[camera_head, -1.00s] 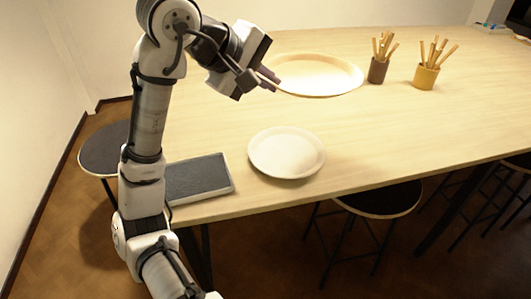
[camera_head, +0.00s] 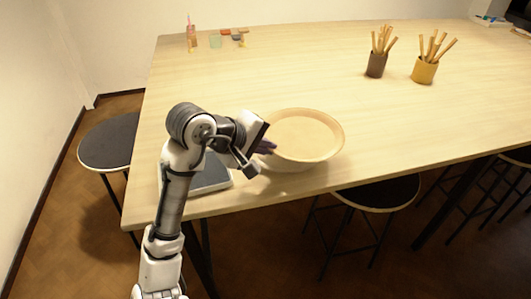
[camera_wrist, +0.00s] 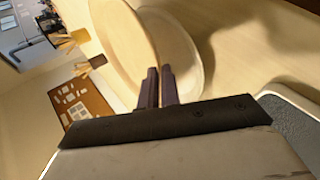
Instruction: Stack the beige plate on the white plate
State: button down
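The beige plate (camera_head: 308,130) is over the white plate (camera_head: 292,166), near the front edge of the table in the head view. The beige plate hides most of the white one; only its lower front part shows. My gripper (camera_head: 266,146) is at the left rim of the beige plate. In the wrist view my two fingers (camera_wrist: 159,87) are close together with the beige plate's rim (camera_wrist: 118,38) between them. The white plate (camera_wrist: 185,52) shows just beyond that rim. I cannot tell whether the two plates touch.
A grey tray (camera_head: 212,178) lies left of the plates, partly behind my arm. A dark cup (camera_head: 376,65) and a yellow cup (camera_head: 424,70) hold sticks farther back. Small items (camera_head: 232,36) are at the far left. Stools (camera_head: 378,194) stand by the table (camera_head: 440,120).

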aim_at(266, 166)
jog(key=shift+f, duration=1.1)
jog(key=shift+f, duration=0.4)
jog(key=c, duration=1.6)
grip_release()
